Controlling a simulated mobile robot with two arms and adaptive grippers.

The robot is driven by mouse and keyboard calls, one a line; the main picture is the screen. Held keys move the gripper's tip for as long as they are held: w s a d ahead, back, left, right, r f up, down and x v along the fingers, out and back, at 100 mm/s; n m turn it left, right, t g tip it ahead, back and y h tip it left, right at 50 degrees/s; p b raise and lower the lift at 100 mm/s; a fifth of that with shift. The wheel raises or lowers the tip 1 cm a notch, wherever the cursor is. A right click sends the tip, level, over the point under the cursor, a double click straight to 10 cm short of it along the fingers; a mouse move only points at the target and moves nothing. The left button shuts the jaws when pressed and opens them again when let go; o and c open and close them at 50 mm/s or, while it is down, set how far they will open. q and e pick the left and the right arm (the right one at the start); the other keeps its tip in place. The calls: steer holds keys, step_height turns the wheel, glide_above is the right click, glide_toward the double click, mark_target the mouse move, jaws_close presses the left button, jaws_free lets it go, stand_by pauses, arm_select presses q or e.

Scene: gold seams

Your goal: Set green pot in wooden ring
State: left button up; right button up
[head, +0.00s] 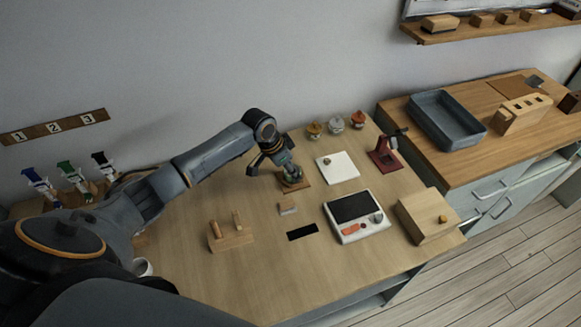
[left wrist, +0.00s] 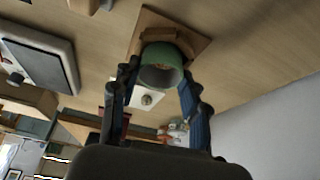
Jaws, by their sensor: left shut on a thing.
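The green pot (left wrist: 162,72) is between the two fingers of my left gripper (left wrist: 158,82), which is shut on it. The wooden ring (left wrist: 166,35) stands on a square wooden base (left wrist: 150,20) right at the pot's far end. The pot hides part of the ring, so I cannot tell how deep the pot sits in it. In the head view my left gripper (head: 289,176) points down over the wooden base (head: 303,184), and the pot is mostly hidden by the fingers. My right gripper is not in view.
A white square plate (head: 338,167) and a dark red stand (head: 384,155) are right of the base. Small jars (head: 336,123) stand behind.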

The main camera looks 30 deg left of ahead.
arm_select(q)
steer(key=shift+f, duration=0.25)
stand_by(0.8)
steer(key=o, duration=0.9)
steer(key=shift+c, duration=0.2)
steer(key=shift+p, duration=0.3)
steer(key=shift+p+v, duration=2.55)
steer(key=shift+p, duration=0.3)
